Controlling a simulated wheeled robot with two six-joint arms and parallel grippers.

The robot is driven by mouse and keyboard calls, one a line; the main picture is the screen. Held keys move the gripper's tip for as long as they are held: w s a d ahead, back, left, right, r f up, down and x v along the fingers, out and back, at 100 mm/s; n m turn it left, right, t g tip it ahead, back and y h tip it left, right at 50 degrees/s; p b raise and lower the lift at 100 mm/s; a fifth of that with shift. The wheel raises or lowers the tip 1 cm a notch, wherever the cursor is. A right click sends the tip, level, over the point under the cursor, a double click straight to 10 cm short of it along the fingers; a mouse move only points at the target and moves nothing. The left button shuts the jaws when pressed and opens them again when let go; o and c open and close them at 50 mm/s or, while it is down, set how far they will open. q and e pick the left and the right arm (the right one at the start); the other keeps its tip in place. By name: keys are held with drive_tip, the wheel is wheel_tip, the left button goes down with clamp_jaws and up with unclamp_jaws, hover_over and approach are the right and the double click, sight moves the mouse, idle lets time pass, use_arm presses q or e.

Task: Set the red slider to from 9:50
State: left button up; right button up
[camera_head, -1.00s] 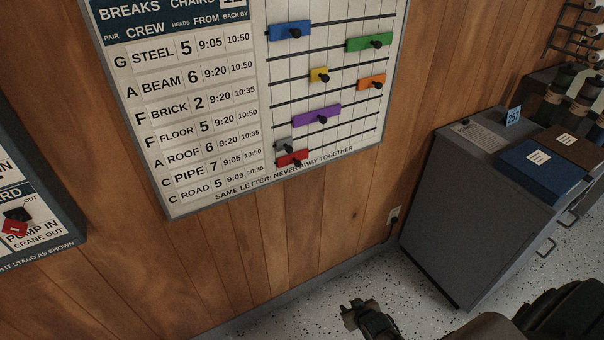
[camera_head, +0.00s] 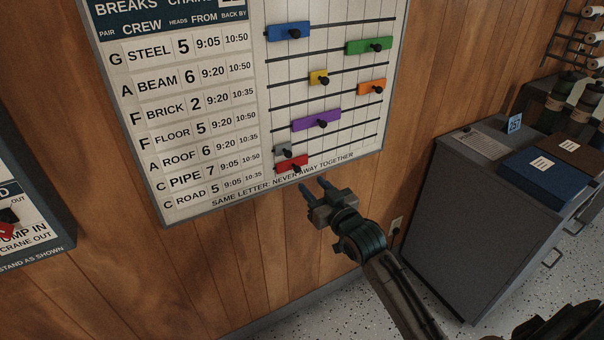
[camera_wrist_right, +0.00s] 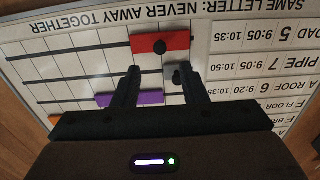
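The red slider (camera_head: 291,164) sits on the lowest rail of the white board (camera_head: 230,200), near the left end of the rails, with a dark knob. My right gripper (camera_head: 316,186) is just below and right of it, apart from the board's lower edge. In the right wrist view the red slider (camera_wrist_right: 160,44) shows upside down beyond the two fingers (camera_wrist_right: 160,85). The fingers are spread apart with nothing between them that they hold. My left gripper does not show.
A grey slider (camera_head: 283,150) sits just above the red one, close by. A purple slider (camera_head: 316,119) is higher; yellow, orange, green and blue sliders sit on upper rails. A grey cabinet (camera_head: 470,210) stands at the right. A second board (camera_head: 30,215) is at the left.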

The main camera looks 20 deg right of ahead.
sight(299, 170)
drive_tip(key=w, duration=0.6)
drive_tip(key=shift+w+a, duration=0.25)
drive_tip(key=shift+w, duration=0.05)
drive_tip(key=shift+c, duration=0.2)
clamp_jaws()
